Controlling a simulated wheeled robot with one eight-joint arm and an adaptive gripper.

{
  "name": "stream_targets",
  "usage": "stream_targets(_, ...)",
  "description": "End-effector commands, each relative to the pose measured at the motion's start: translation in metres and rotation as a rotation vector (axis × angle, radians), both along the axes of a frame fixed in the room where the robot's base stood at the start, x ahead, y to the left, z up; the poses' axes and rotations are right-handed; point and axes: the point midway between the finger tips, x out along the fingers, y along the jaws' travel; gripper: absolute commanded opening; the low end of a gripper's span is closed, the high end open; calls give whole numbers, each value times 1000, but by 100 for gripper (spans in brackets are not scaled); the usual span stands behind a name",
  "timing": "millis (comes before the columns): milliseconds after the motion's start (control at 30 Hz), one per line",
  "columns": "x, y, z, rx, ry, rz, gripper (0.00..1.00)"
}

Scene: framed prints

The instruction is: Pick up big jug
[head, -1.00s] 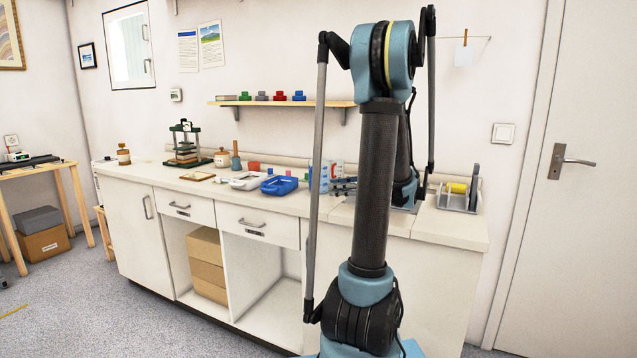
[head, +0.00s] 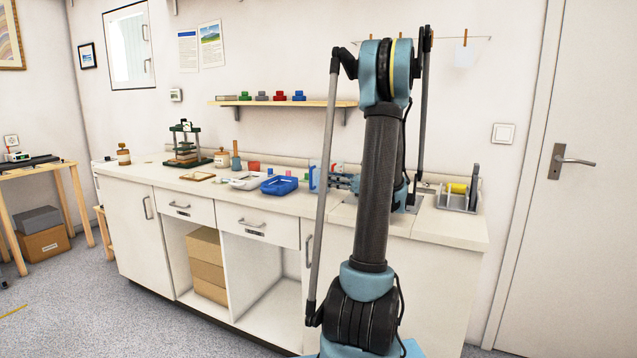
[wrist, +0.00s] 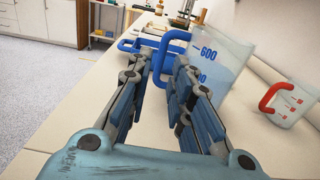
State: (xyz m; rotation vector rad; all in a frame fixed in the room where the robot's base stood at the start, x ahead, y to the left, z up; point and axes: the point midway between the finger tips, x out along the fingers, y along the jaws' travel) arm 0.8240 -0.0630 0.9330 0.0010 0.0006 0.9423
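The big jug is clear, with blue volume marks and a blue handle. In the wrist view the big jug (wrist: 222,62) stands ahead and to the right, its handle reaching between my fingers. My gripper (wrist: 163,68) is open, with one finger on each side of the handle; I cannot tell whether either finger touches it. In the head view the big jug (head: 315,178) shows only partly at the left of my gripper (head: 338,181), on the counter. My arm hides part of that area.
A smaller clear jug with a red handle (wrist: 285,103) is at the right in the wrist view. A blue tray (head: 279,186) and a white tray (head: 246,181) lie left of the big jug on the counter (head: 405,222). A drying rack (head: 458,198) stands at the right.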

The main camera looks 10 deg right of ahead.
Motion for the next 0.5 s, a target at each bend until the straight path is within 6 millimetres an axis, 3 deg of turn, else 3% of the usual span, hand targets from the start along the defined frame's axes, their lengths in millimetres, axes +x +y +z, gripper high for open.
stream_targets(200, 17, 25, 0, 0, 0, 2, 20)
stream_targets(500, 26, 35, -1, 0, 0, 1, 20)
